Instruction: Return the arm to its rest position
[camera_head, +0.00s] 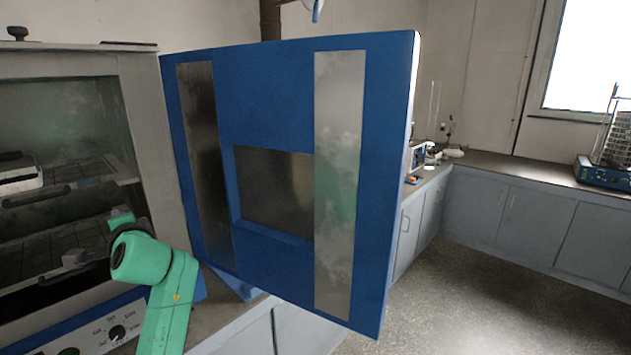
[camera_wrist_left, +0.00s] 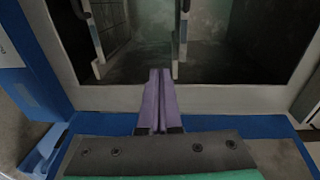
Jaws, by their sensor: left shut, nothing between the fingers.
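My left arm (camera_head: 168,290) is green and comes up from the bottom left in the head view, in front of the machine. Its fingers cannot be made out clearly there. In the left wrist view my left gripper (camera_wrist_left: 160,76) has its two purple fingers closed together and empty. The fingers point toward the dark opening of the machine (camera_wrist_left: 210,45) and overlap its pale lower frame. Whether they touch the frame I cannot tell. My right gripper is not in view.
A large blue door (camera_head: 270,95) with metal strips stands wide open right of the machine's chamber. Shelves (camera_head: 75,180) show inside. A control panel (camera_head: 95,330) with a knob sits below. Grey cabinets (camera_head: 515,220) line the back right. Open floor (camera_head: 480,300) lies right of the door.

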